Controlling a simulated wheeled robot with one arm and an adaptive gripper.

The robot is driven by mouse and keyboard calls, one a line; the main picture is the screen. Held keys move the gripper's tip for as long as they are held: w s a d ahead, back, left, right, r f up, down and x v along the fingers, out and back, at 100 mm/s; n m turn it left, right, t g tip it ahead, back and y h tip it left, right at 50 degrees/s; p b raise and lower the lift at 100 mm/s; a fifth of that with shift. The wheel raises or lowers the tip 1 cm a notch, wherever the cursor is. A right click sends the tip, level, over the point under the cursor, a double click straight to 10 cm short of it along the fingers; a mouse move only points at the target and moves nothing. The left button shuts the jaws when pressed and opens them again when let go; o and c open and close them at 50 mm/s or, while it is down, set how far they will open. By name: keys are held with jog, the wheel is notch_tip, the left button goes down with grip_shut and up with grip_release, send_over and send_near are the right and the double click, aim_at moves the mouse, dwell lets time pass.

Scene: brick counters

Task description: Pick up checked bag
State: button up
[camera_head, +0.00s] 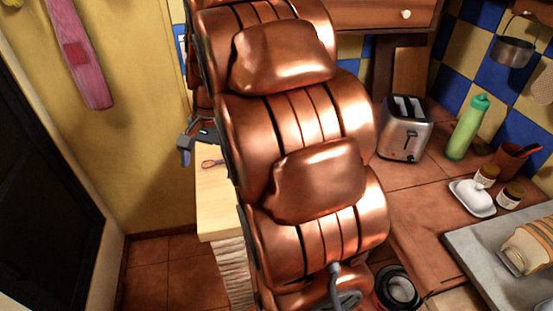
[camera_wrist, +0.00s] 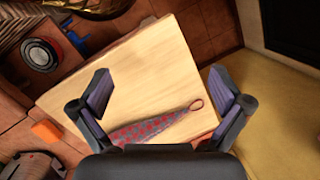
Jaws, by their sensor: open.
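The checked bag (camera_wrist: 150,127) is a long, tapering piece in red and grey-blue checks with a loop at its narrow end. It lies flat on a pale wooden top (camera_wrist: 150,70), near the bottom of the wrist view. My gripper (camera_wrist: 158,92) is open and empty above the top, its fingers spread to either side of the bag. My palm hides the bag's lower edge. In the head view my arm covers most of the wooden top, and only a small reddish end of the bag (camera_head: 212,163) shows beside a gripper finger (camera_head: 186,150).
A toaster (camera_head: 405,128), a green bottle (camera_head: 467,127) and a white dish (camera_head: 472,198) stand on the tiled counter at right. A pink patterned piece (camera_head: 80,52) hangs on the yellow wall. In the wrist view an orange block (camera_wrist: 46,131) lies left of the wooden top.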

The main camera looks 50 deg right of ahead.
jog(key=w+d+f+m+t+b, duration=0.1)
jog(key=w+d+f+m+b, duration=0.1)
jog(key=d, duration=0.7)
jog(key=w+d+f+m+t+b, duration=0.1)
jog(key=w+d+f+m+b, duration=0.1)
jog(key=d+f+m, duration=0.3)
jog(key=w+d+f+m+t+b, duration=0.1)
jog(key=w+d+f+m+b, duration=0.2)
jog(key=d, duration=1)
jog(key=shift+w+d+f+m+t+y, duration=0.1)
jog(key=shift+d+f+m+t+y, duration=0.25)
jog(key=shift+f+m, duration=0.15)
jog(key=shift+d+f, duration=0.1)
jog(key=shift+d, duration=0.1)
jog(key=shift+w+a+f, duration=0.1)
jog(key=shift+f, duration=0.15)
jog(key=shift+s+p+x, duration=0.15)
jog(key=shift+p+x, duration=0.1)
jog(key=shift+x, duration=1.5)
jog(key=shift+s+p+x, duration=0.15)
jog(key=shift+p+x, duration=0.05)
jog(key=shift+x, duration=1.55)
jog(key=shift+c, duration=0.4)
jog(key=c, duration=1)
